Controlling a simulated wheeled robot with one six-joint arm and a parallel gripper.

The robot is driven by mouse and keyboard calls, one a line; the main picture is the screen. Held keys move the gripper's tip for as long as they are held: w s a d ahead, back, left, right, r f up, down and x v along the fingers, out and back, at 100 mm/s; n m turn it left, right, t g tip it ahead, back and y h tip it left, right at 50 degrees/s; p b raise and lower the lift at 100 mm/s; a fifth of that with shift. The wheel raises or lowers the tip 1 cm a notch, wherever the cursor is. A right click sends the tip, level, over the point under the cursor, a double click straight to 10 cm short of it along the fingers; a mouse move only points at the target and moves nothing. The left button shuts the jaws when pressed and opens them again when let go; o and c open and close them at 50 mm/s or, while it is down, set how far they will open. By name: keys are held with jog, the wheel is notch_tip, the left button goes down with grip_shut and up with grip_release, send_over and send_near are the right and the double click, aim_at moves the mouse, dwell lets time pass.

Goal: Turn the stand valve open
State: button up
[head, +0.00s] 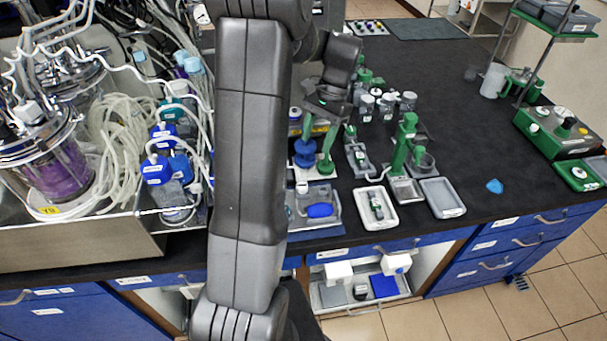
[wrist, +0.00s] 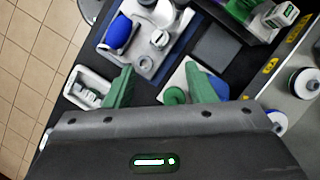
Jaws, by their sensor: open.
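A small white stand plate (wrist: 170,78) lies below my gripper in the wrist view. It carries a green round knob (wrist: 173,95) and a blue part (wrist: 221,86). I cannot tell for certain which of these is the stand valve. The plate also shows in the head view (head: 326,172), with a blue knob (head: 306,153) on its left. My gripper (wrist: 159,68) is open, with its green fingers apart and nothing held. The right finger partly hides the plate and the blue part. In the head view my gripper (head: 318,143) hangs over the plate, pointing down.
A white tray (head: 377,222) and a green stand (head: 406,140) are to the right. Bottles (head: 366,108) stand behind. Blue-capped bottles and tubing crowd the left (head: 158,170).

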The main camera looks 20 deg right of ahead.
aim_at(302, 185)
jog(key=p+x, duration=0.1)
jog(key=x, duration=1.2)
jog(key=shift+f+p, duration=0.25)
jog(key=shift+p, duration=0.15)
jog(key=c, duration=1)
jog(key=shift+a+n, duration=0.1)
jog(key=shift+n, duration=0.3)
jog(key=shift+n+h+b, duration=0.3)
jog(key=shift+n+b, duration=0.05)
jog(key=shift+n, duration=0.05)
jog(key=o, duration=1)
